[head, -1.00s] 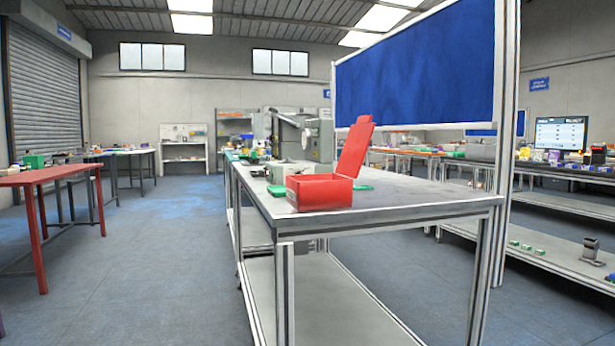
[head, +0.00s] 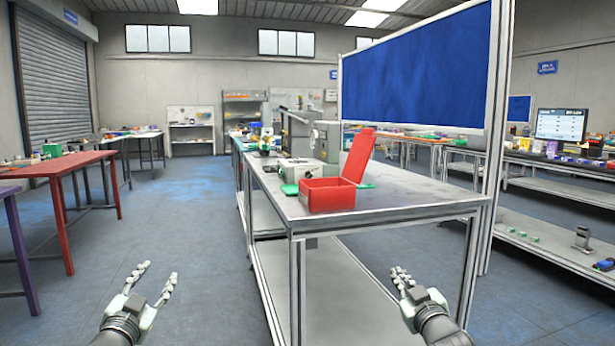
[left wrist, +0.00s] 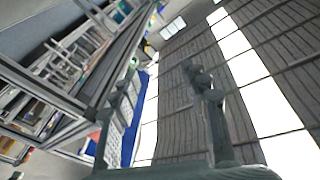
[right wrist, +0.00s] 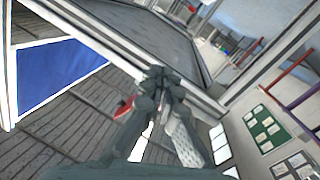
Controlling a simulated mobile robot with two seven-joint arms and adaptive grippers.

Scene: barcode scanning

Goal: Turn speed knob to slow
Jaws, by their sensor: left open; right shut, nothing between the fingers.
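No speed knob can be made out for certain. A small grey box-shaped device (head: 297,172) stands on the long grey workbench (head: 385,197), behind the red box. A taller grey machine (head: 328,143) stands behind it; its controls are too small to read. My left gripper (head: 157,273) is open and empty over the floor, left of the workbench. It also shows open in the left wrist view (left wrist: 160,75). My right gripper (head: 401,272) is shut and empty in front of the workbench's near side. Its fingertips meet in the right wrist view (right wrist: 158,75).
A red box (head: 328,196) with its lid raised stands near the bench's near end, with a green item (head: 289,189) beside it. A blue panel (head: 415,70) rises behind the bench. A red table (head: 62,163) stands left. The aisle floor (head: 190,215) between is clear.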

